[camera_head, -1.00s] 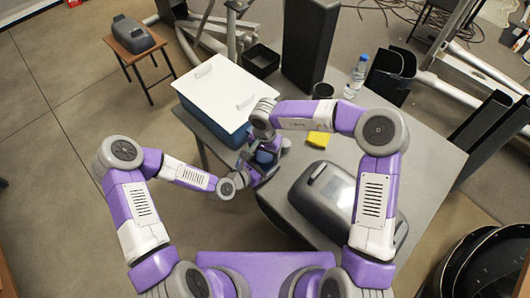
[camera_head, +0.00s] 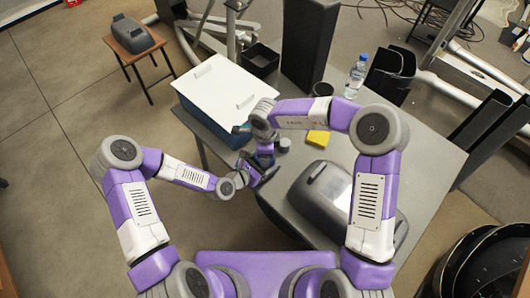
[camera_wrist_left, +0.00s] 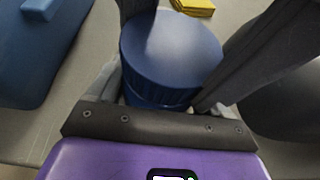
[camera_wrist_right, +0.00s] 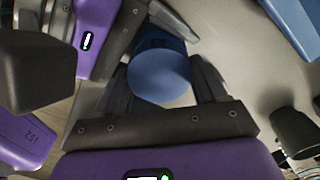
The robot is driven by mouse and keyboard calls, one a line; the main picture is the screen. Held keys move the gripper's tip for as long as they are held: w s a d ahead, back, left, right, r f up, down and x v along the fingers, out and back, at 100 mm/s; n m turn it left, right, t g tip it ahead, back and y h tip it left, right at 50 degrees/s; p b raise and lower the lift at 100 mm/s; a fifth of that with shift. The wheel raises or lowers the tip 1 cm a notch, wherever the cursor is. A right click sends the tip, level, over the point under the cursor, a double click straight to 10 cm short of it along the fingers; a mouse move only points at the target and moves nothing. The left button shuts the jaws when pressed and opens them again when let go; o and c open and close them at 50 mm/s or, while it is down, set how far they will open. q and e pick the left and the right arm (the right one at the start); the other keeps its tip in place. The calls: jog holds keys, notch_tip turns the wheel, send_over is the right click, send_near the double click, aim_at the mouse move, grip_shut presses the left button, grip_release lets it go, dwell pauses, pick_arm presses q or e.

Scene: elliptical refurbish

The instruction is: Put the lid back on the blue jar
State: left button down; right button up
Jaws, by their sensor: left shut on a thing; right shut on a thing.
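The blue jar (camera_wrist_left: 150,101) is upright between my left gripper's fingers, its ribbed side showing just above the palm in the left wrist view. My left gripper (camera_head: 262,173) is shut on it. A flat round blue lid (camera_wrist_left: 172,45) covers the jar's top; I cannot tell whether it is fully seated. Dark fingers of my right gripper (camera_head: 264,150) flank the lid. In the right wrist view the lid (camera_wrist_right: 158,78) lies between these fingers, shut on it, with my left gripper close beside. In the head view my grippers mostly hide jar and lid.
A blue bin with a white lid (camera_head: 215,88) stands left on the grey table (camera_head: 430,160). A yellow block (camera_head: 318,138), a small grey cylinder (camera_head: 284,144), a dark cup (camera_head: 322,90) and a water bottle (camera_head: 356,76) stand behind. A grey rounded case (camera_head: 335,200) sits right of my grippers.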

jog(key=shift+w, duration=0.1)
jog(key=o, duration=1.1)
jog(key=shift+o, duration=0.3)
jog(key=shift+s, duration=0.2)
jog(key=shift+a+r, duration=0.1)
jog(key=shift+r, duration=2.2)
jog(key=shift+w, duration=0.1)
